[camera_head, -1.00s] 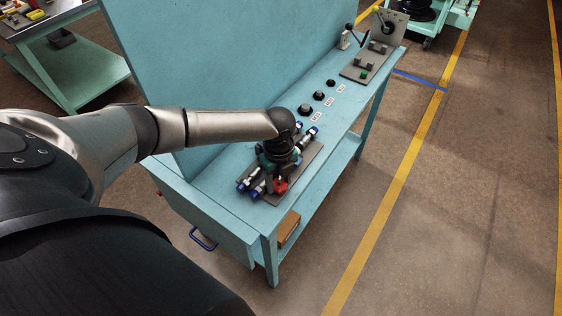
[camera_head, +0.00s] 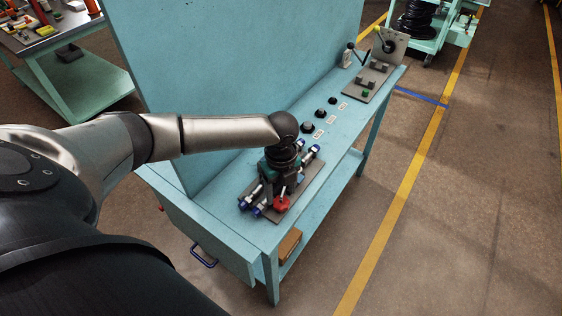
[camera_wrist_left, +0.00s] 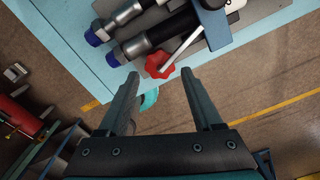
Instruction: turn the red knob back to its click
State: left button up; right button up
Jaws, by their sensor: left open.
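The red knob (camera_head: 281,203) sits at the near end of the hose fixture on the bench. In the left wrist view the lobed red knob (camera_wrist_left: 158,66) lies just ahead of the fingertips, between their lines; a pale metal lever or rod crosses beside it. My left gripper (camera_head: 278,190) points down over the fixture, close to the knob. Its two fingers (camera_wrist_left: 160,76) are apart with nothing held between them. I cannot tell whether either finger touches the knob. My right gripper is not in view.
Hoses with blue end fittings (camera_wrist_left: 95,38) lie beside the knob on the fixture plate. The light-blue bench (camera_head: 225,215) has a tall back panel (camera_head: 235,70). Black round fittings (camera_head: 307,127) and a lever panel (camera_head: 388,45) stand farther along. Floor to the right is clear.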

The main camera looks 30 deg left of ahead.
aim_at(281, 198)
pick_arm(q)
notch_tip(281, 198, up, 12)
jog(key=shift+f+p, duration=0.25)
jog(key=shift+p, duration=0.15)
